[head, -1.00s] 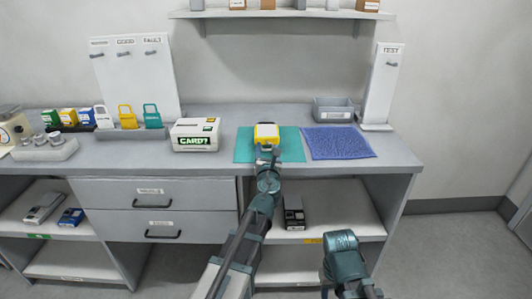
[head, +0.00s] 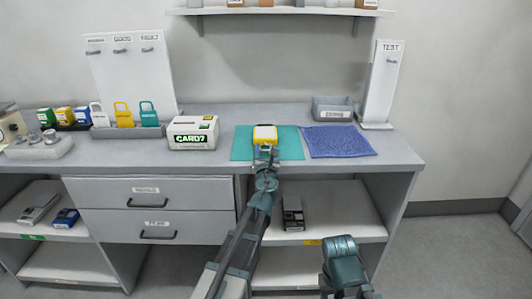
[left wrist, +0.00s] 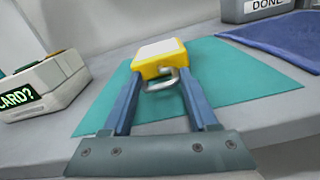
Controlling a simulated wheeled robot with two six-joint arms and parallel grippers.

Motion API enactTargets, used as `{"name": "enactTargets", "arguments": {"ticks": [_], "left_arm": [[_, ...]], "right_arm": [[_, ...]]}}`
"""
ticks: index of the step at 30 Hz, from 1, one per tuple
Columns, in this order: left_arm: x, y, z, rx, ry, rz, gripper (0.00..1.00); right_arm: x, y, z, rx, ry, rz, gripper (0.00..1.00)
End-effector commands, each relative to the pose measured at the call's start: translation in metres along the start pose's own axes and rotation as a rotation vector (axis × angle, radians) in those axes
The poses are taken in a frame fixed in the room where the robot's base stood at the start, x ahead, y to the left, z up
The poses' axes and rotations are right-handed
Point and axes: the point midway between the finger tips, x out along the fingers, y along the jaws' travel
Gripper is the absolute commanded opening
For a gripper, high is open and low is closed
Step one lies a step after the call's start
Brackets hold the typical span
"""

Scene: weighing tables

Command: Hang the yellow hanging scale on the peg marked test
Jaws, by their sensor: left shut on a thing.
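The yellow hanging scale (head: 265,133), with a pale face on top, is at the teal mat (head: 239,148) on the table. I cannot tell whether it rests on the mat or is just above it. In the left wrist view the scale (left wrist: 172,63) has a metal loop at its near end. My left gripper (head: 264,150) is shut on the scale at this end, its blue fingers (left wrist: 162,92) on either side of the loop. The test peg (head: 391,61) sticks out bare from a white upright panel (head: 380,88) at the back right.
A blue cloth (head: 338,141) lies right of the mat, with a grey tray (head: 333,112) behind it. A white CARD? box (head: 193,133) stands left. A panel with several pegs (head: 125,75) stands at the back left. A shelf (head: 280,11) hangs above.

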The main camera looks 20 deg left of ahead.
Motion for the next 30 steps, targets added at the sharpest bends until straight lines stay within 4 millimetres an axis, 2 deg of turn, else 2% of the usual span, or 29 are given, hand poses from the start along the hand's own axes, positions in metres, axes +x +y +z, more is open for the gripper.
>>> {"name": "enactTargets", "arguments": {"ticks": [3,4,8,9,20,26,30], "left_arm": [[0.0,-0.001,-0.004,0.001,0.0,0.0,0.0],[0.0,-0.001,-0.003,0.0,0.0,0.0,0.63],[0.0,-0.001,-0.003,0.0,0.0,0.0,0.86],[0.0,-0.001,-0.003,0.0,0.0,0.0,0.9],[0.0,-0.001,-0.005,0.0,0.0,0.0,0.9],[-0.015,0.0,-0.004,0.0,0.0,0.0,0.9],[-0.035,0.002,-0.003,0.0,0.001,0.001,0.9]], "right_arm": [[0.004,0.0,0.0,0.0,0.0,0.0,0.5],[0.003,0.0,0.0,0.0,0.0,0.0,0.5],[0.003,0.0,0.0,0.0,0.0,0.0,0.5],[0.003,0.0,0.0,0.0,0.0,0.0,0.5],[0.005,-0.001,0.0,0.0,0.0,0.0,0.5],[0.004,0.0,0.0,0.0,0.0,0.0,0.5],[0.002,0.0,0.0,0.0,0.0,0.0,0.5]]}}
